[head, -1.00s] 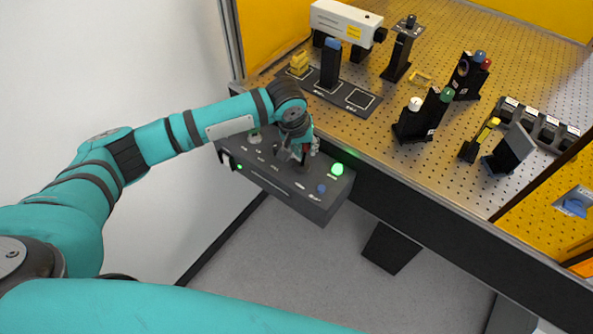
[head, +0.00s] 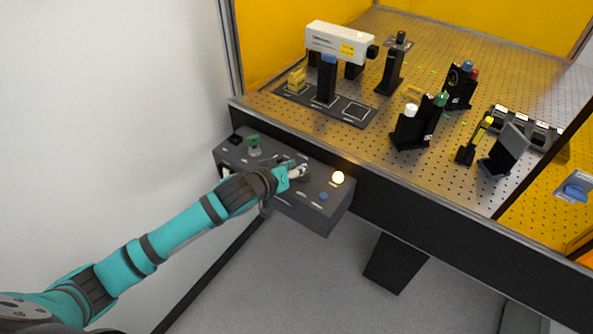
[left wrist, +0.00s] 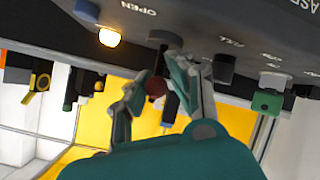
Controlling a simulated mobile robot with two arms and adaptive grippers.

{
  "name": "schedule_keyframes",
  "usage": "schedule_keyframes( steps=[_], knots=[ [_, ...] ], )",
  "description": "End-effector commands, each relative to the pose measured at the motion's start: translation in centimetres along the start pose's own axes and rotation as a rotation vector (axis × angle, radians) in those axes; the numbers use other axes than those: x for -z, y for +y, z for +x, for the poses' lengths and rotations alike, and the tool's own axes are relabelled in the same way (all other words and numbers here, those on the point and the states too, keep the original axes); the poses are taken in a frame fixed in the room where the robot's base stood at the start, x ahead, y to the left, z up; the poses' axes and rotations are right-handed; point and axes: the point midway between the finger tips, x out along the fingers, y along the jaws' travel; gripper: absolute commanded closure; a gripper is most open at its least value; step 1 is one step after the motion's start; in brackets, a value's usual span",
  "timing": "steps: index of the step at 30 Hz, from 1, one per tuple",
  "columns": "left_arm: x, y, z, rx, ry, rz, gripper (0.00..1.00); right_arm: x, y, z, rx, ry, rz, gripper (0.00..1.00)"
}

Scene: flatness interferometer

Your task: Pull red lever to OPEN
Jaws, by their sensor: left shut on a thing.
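The red lever shows in the left wrist view as a dark stem with a round red knob (left wrist: 154,87). My left gripper (left wrist: 160,80) is shut on it, with its fingers on either side of the knob. In the head view my left gripper (head: 300,172) is at the top of the dark control box (head: 325,220), and the gripper hides the lever there. An OPEN label (left wrist: 138,8) shows upside down on the panel in the left wrist view. A lamp (head: 338,178) near the box's right end glows warm orange-white. My right gripper is not in view.
A green knob (head: 254,145) and a blue button (head: 323,196) sit on the same panel. The perforated optical table (head: 450,175) behind carries a white laser unit (head: 336,43) and several optic mounts. The floor in front of the box is clear.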

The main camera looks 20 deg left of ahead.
Motion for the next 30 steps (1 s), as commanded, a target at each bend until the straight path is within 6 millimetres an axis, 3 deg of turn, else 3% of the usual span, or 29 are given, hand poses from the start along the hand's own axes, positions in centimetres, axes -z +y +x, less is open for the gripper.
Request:
schedule_keyframes(
  steps=[5,20,21,25,30],
  knots=[
    [0.3,0.7,-0.2,-0.045,0.051,-0.003,1.0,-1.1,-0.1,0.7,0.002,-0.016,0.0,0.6],
    [0.2,0.8,-0.3,-0.057,0.064,0.002,1.0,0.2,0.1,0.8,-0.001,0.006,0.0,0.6],
    [0.2,0.8,-0.3,-0.057,0.064,0.002,0.75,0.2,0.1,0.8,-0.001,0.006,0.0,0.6],
    [0.2,0.6,-0.3,-0.053,0.062,0.002,0.58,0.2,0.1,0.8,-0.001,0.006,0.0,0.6],
    [0.0,0.4,-0.3,-0.048,0.059,0.002,0.56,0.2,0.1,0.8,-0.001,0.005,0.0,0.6]
  ],
)
